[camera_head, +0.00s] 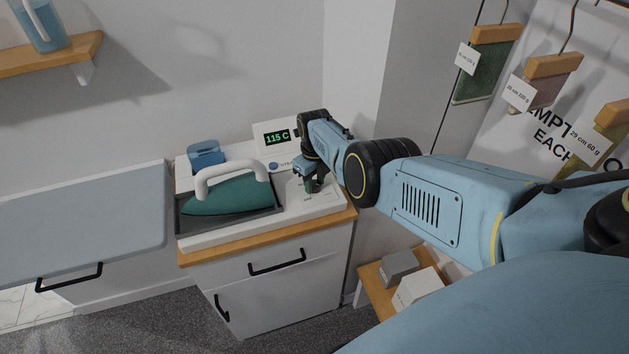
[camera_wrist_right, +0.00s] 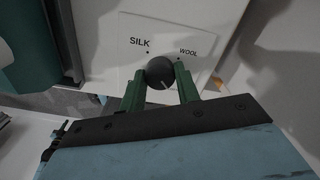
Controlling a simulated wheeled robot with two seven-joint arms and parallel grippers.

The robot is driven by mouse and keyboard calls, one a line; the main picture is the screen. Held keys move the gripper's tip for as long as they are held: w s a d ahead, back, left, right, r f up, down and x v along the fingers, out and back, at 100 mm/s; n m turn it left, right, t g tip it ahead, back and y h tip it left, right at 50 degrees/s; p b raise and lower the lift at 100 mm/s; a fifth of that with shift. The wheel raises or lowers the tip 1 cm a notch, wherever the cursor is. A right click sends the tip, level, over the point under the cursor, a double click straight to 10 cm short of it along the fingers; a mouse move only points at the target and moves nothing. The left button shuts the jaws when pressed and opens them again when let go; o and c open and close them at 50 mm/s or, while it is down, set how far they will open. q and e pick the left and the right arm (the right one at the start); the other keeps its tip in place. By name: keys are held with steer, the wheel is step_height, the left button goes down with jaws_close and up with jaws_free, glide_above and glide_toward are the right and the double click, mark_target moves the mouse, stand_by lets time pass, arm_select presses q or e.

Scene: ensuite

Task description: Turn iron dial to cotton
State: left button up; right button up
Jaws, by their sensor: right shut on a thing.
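The round black dial (camera_wrist_right: 158,70) is on a white plate (camera_wrist_right: 204,22) printed with SILK and WOOL, each beside a small dot. My right gripper (camera_wrist_right: 161,80) is shut on the dial, one green finger on each side. A pale pointer line on the dial faces down toward the gripper in the wrist view; no other label shows there. In the head view my right gripper (camera_head: 313,185) is over the right end of the white station and hides the dial. The teal iron (camera_head: 230,196) with a white handle rests in a grey tray. My left gripper is not in view.
A display (camera_head: 277,137) reading 115 C stands behind the dial plate. A blue container (camera_head: 205,155) is behind the iron. An ironing board (camera_head: 85,210) is at the left. A wall corner (camera_head: 360,80) rises close behind my right arm. Tagged hangers (camera_head: 490,65) hang at the right.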

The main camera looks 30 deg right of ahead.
mark_target(314, 183)
steer(key=shift+w+r, duration=0.15)
steer(key=o, duration=0.7)
steer(key=shift+o, duration=1.4)
step_height(314, 183, up, 6)
steer(key=p, duration=0.4)
steer(key=shift+r+b, duration=0.3)
steer(key=shift+r, duration=0.1)
step_height(314, 183, up, 6)
steer(key=shift+r, duration=0.25)
